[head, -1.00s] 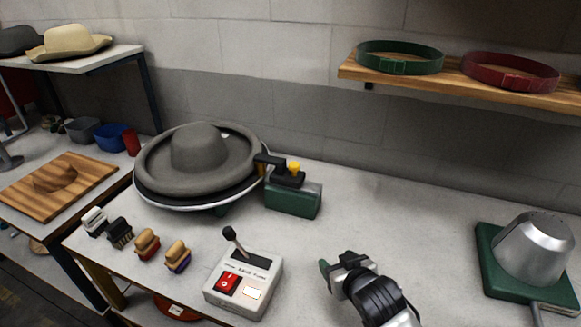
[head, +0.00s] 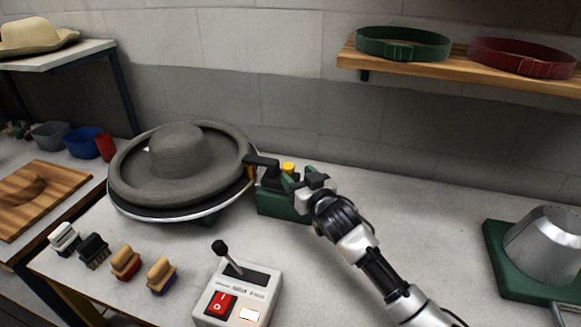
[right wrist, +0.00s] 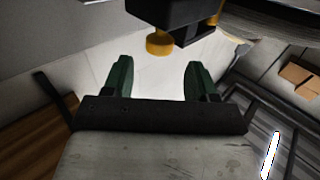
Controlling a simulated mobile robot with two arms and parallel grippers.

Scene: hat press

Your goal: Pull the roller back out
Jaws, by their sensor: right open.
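The roller unit has a dark arm (head: 262,161) over a green base (head: 282,204), with a yellow knob (head: 288,167) on top. Its arm reaches the right edge of the brim of a grey hat (head: 178,150), which lies on a round turntable (head: 165,216). My right gripper (head: 296,182) is at the right side of the knob and partly hides the unit. In the right wrist view the green fingers (right wrist: 157,78) are spread with nothing between them. The yellow knob (right wrist: 160,42) shows just beyond the fingertips. My left gripper is not in view.
A control box (head: 238,291) with a lever, a red switch and a lit white button stands in front. Several brushes (head: 125,262) line the front left edge. A metal cone (head: 545,243) on a green base stands at the right. A shelf (head: 500,78) with belts is above.

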